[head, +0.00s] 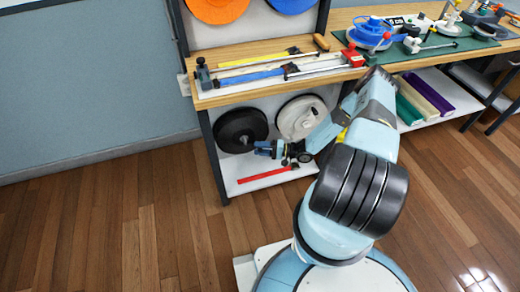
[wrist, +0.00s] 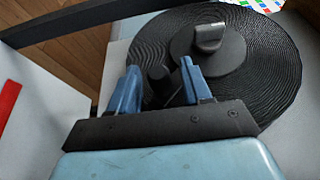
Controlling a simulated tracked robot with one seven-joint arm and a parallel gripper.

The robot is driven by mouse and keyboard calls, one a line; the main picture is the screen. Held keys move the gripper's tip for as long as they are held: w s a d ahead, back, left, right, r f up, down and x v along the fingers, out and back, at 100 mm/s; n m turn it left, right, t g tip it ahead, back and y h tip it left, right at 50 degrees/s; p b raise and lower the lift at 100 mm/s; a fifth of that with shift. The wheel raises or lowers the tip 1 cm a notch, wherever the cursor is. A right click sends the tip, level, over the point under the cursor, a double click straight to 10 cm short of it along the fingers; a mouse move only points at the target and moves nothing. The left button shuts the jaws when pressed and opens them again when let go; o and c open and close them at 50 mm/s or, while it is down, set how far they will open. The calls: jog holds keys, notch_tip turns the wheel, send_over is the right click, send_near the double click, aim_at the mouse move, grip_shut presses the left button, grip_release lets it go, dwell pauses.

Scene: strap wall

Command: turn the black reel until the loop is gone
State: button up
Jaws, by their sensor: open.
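In the wrist view the reel (wrist: 272,72) shows a spiral of wound strap, a dark hub and a grey knob (wrist: 208,38) on the hub. My gripper (head: 258,149) is at the reel's lower right in the head view. In the wrist view my gripper (wrist: 160,68) is open, and a dark peg (wrist: 158,80) shows between its blue fingers. I cannot tell whether either finger touches it. I cannot make out a loose loop of strap in either view.
A white reel (head: 300,117) stands right of the black one. A red bar (head: 267,174) lies on the shelf below my gripper. The wooden bench top (head: 225,95) lies above, with long tools. A dark bench leg (head: 212,157) is left of the reel.

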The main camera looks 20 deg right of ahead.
jog(key=v, duration=1.3)
jog(key=shift+d, duration=0.3)
jog(key=shift+s, duration=0.2)
dwell(0.4)
